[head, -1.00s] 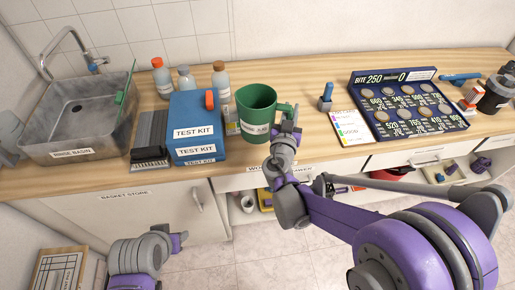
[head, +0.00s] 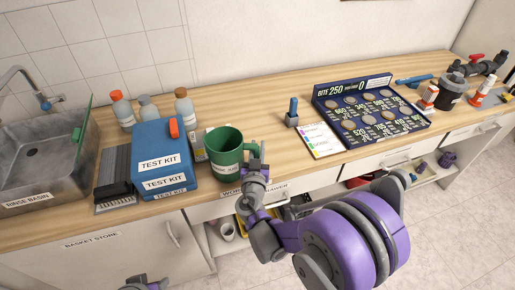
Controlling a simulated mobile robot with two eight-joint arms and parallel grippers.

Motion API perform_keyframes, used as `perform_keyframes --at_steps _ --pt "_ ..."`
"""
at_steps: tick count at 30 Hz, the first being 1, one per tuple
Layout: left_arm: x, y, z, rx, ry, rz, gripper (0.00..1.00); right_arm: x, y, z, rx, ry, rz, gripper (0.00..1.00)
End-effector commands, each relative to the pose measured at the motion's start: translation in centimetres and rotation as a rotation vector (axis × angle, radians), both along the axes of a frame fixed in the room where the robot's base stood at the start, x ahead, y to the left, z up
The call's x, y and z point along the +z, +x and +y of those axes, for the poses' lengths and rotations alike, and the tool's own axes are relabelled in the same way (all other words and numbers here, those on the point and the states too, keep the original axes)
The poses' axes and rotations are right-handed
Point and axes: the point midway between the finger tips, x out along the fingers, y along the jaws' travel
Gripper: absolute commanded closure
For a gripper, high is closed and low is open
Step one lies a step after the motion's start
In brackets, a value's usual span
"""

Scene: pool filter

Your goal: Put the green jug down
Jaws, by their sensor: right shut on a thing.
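The green jug (head: 223,155) is upright at the front edge of the wooden counter (head: 285,150), just right of the blue test kit box. Its label faces front and its mouth is open upward. My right gripper (head: 257,160) is shut on the jug's handle at its right side. I cannot tell whether the jug's base touches the counter or hangs just above it. My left gripper (head: 150,284) shows only in part at the bottom edge, low in front of the cabinets, and its jaws cannot be made out.
The blue test kit box (head: 158,155) stands close left of the jug, with bottles (head: 185,107) behind. A metal rinse basin (head: 40,165) is at far left. A blue board of discs (head: 370,115) lies to the right.

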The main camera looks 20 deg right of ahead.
Motion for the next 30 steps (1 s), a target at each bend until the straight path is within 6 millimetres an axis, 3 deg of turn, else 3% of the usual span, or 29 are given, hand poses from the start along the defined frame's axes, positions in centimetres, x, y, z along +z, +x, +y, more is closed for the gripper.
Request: perform_keyframes --at_steps 8,9,13,24,30 --pt "-0.3 -0.1 0.0 0.000 0.000 0.001 0.50 -0.4 0.0 0.0 0.000 0.000 0.000 1.00" --pt "-0.2 0.0 0.0 0.000 0.000 0.001 0.50 -0.3 0.0 0.0 0.000 0.000 0.000 0.71" --pt "-0.2 0.0 0.0 0.000 0.000 0.001 0.50 -0.2 0.0 0.0 0.000 0.000 0.000 0.48" --pt "0.2 0.0 0.0 0.000 0.000 -0.001 0.50 0.3 -0.1 0.1 0.000 0.001 0.000 0.48" --pt "-0.5 -0.1 0.0 0.000 0.000 0.002 0.50 0.0 -3.3 1.3 0.004 0.002 0.000 0.48"
